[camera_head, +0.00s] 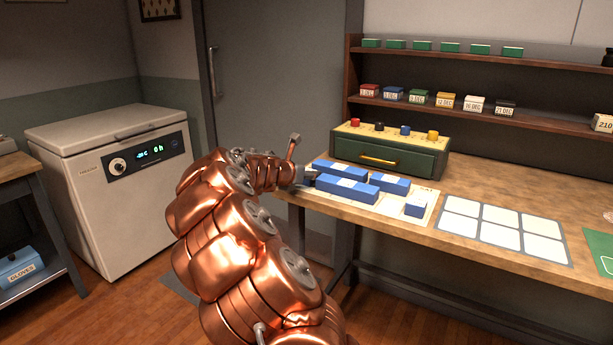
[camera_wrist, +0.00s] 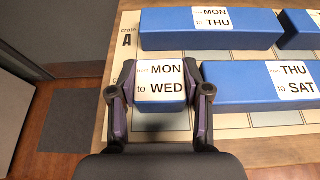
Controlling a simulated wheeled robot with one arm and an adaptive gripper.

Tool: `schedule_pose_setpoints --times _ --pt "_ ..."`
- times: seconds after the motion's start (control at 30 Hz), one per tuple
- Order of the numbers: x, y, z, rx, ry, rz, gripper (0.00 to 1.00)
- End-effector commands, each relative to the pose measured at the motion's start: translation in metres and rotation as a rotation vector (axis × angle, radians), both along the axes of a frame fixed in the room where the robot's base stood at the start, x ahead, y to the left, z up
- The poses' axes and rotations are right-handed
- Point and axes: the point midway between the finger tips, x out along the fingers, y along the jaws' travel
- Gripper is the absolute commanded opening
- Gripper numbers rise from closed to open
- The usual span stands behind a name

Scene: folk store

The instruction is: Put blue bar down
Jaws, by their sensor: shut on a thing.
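My gripper (camera_wrist: 160,100) is shut on a short blue bar (camera_wrist: 162,104) with a white label reading "from MON to WED". One finger is on each side of the bar. The bar is at the left end of the pale gridded board (camera_wrist: 113,122), close to its letter A; I cannot tell whether it touches the board. A longer blue bar (camera_wrist: 165,40), labelled MON to THU, lies just behind it. Another blue bar (camera_wrist: 235,92), labelled THU to SAT, lies to its right. In the head view my gripper (camera_head: 308,177) is at the board's left end.
More blue bars lie on the board, including a small one (camera_head: 415,207) at its right end. A green drawer box (camera_head: 390,155) with coloured knobs stands behind. A white-celled panel (camera_head: 500,228) lies to the right on the workbench (camera_head: 465,185). Shelves (camera_head: 480,60) rise above.

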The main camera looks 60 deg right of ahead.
Motion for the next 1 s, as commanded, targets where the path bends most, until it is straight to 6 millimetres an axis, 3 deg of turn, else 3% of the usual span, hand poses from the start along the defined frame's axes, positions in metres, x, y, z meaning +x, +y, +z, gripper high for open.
schedule_pose_setpoints --times 0.37,0.4,0.47,0.83,1.0 --pt "0.0 0.0 -0.003 0.0 0.001 0.001 0.11" --pt "0.0 0.0 -0.002 -0.001 0.0 0.001 0.52" --pt "0.0 0.0 -0.002 -0.001 0.0 0.001 0.58" --pt "0.0 0.0 0.001 0.0 -0.001 0.001 0.58" --pt "0.001 0.015 0.008 -0.001 -0.001 0.004 0.58"
